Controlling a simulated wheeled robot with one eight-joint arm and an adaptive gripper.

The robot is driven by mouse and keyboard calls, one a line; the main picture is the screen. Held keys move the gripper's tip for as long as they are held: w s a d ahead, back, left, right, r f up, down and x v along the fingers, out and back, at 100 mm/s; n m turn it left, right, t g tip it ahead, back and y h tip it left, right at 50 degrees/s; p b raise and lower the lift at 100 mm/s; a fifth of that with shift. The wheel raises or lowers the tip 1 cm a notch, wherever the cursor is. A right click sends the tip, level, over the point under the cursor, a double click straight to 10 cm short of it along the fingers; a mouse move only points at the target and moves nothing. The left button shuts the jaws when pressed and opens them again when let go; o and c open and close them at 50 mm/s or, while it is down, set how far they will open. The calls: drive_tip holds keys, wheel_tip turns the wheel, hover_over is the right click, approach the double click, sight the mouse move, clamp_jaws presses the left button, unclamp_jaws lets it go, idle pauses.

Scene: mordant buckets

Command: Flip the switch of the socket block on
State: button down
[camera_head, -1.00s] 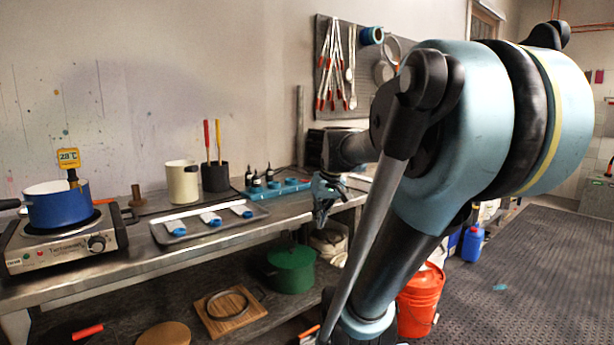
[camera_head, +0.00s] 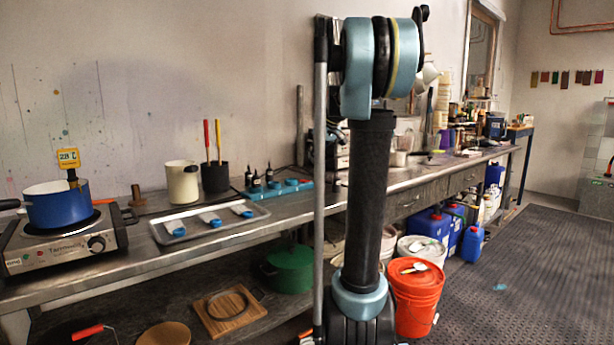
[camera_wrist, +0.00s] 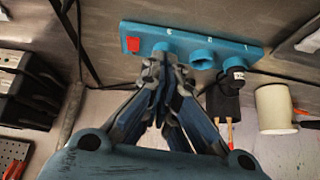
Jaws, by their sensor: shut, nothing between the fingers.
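The blue socket block (camera_head: 290,190) lies on the metal bench, behind the tray. In the wrist view the block (camera_wrist: 212,45) appears upside down near the top, with several round sockets and a red square switch (camera_wrist: 133,44) at its left end. I cannot tell the switch's position. My gripper (camera_wrist: 160,68) is shut and empty. Its tips overlap the block's near edge in the wrist view, a little right of the switch; contact cannot be told. In the head view the gripper is hidden behind my arm.
A black crock (camera_head: 215,178) with red and yellow handles and a cream pot (camera_head: 183,181) stand further left. The metal tray (camera_head: 165,238) lies in front.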

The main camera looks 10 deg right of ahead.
drive_tip(key=w+d+r, duration=0.2)
drive_tip(key=w, duration=0.5)
drive_tip(key=shift+n+t, duration=0.3)
drive_tip(key=shift+t, duration=0.1)
drive_tip(key=shift+w, duration=0.1)
hover_over(308, 181)
drive_tip(key=f, duration=0.7)
drive_tip(key=shift+w+a+f, duration=0.25)
drive_tip(key=shift+f, duration=0.1)
wheel_tip(308, 181, down, 3)
drive_tip(key=shift+s+d+f, duration=0.1)
drive_tip(key=shift+f, duration=0.5)
drive_tip(key=shift+d, duration=0.1)
